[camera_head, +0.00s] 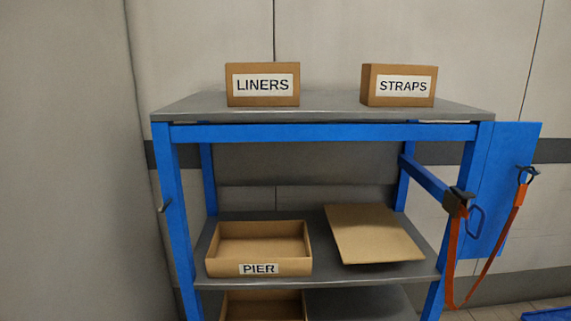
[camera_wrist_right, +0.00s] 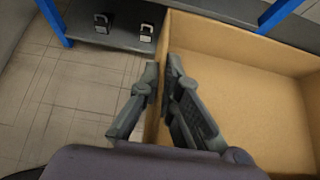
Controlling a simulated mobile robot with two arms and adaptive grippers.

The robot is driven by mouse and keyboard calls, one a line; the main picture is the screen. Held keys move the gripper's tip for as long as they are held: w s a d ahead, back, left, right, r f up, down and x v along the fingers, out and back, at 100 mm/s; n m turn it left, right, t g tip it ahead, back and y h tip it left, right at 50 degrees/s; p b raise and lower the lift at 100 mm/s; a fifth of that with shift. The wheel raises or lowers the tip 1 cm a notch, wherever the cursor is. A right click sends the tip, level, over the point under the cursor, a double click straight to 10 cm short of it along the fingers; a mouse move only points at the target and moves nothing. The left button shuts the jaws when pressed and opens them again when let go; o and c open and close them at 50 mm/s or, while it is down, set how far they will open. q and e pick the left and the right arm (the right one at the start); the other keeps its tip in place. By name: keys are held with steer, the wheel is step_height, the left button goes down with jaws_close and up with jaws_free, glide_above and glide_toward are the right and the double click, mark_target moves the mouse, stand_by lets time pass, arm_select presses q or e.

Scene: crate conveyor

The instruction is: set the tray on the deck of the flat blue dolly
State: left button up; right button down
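In the right wrist view a large tan open tray (camera_wrist_right: 255,85) fills the right side. My right gripper (camera_wrist_right: 162,66) is shut on the tray's near-left wall, one finger outside and one inside. The tray looks empty in the part that shows; its far right end is cut off. A flat blue thing (camera_head: 545,314) shows at the bottom right corner of the head view; it may be the blue dolly, but most of it is cut off. My left gripper is in neither view, and the head view shows neither gripper nor the held tray.
A blue-framed grey rack (camera_head: 321,133) stands ahead. It bears boxes labelled LINERS (camera_head: 233,99) and STRAPS (camera_head: 371,99), a tray labelled PIER (camera_head: 217,265) and a tan board (camera_head: 372,235). Orange straps (camera_head: 452,262) hang at its right. Tiled floor (camera_wrist_right: 70,100) is clear left of the held tray.

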steer(key=w+d+r, duration=0.1)
steer(key=w+r, duration=0.2)
steer(key=r, duration=0.9)
steer(key=w+d+r, duration=0.1)
steer(key=w+r, duration=0.3)
steer(key=r, duration=0.9)
steer(key=w+d+r, duration=0.2)
steer(key=w+r, duration=0.1)
steer(key=r, duration=0.9)
steer(key=shift+w+r, duration=0.2)
steer(key=shift+w, duration=0.1)
steer(key=shift+d+f, duration=0.1)
steer(key=shift+d, duration=0.05)
